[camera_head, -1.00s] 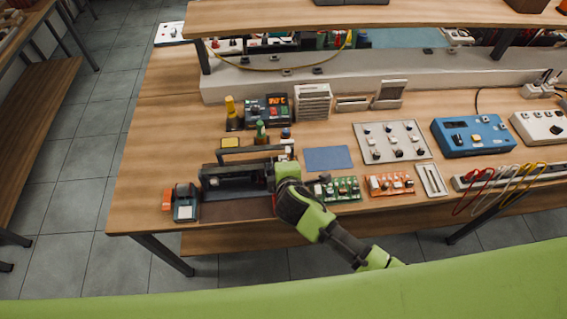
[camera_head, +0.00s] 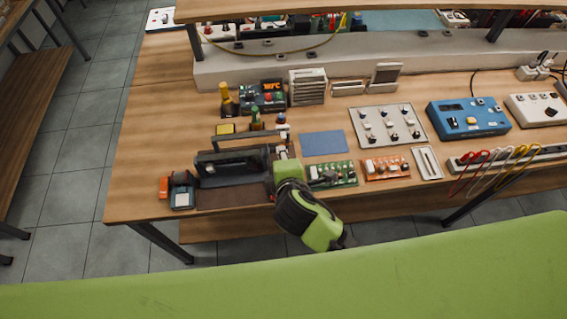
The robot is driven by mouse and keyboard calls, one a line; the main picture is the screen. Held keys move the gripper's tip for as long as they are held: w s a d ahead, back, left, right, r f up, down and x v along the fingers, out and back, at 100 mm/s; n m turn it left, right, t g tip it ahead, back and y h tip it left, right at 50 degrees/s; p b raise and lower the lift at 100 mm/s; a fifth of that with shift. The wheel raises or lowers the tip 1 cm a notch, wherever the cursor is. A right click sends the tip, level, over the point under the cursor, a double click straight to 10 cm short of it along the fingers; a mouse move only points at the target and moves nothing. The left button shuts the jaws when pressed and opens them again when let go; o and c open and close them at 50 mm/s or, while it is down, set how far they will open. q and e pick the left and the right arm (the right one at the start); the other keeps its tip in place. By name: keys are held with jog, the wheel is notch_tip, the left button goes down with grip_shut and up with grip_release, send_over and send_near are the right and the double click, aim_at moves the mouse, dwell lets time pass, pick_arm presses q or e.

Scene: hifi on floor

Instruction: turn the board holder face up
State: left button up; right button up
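The board holder appears to be the dark frame (camera_head: 232,168) with a long bar along its back, at the left front of the workbench. It looks tilted, its bar raised above the bench; which face points up is hard to tell. My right gripper (camera_head: 283,155) is at the holder's right end, with the green and black wrist coming from the lower right. The wrist and holder hide the fingertips, so their grip cannot be seen. My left gripper is not in view.
A dark mat (camera_head: 232,197) lies below the holder. An orange and grey device (camera_head: 180,190) stands to its left. A green circuit board (camera_head: 332,174), an orange board (camera_head: 386,168) and a blue pad (camera_head: 323,143) lie to the right. A yellow-topped bottle (camera_head: 227,99) stands behind.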

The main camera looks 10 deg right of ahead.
jog(key=v, duration=0.3)
jog(key=shift+s+r, duration=0.1)
jog(key=shift+s, duration=0.05)
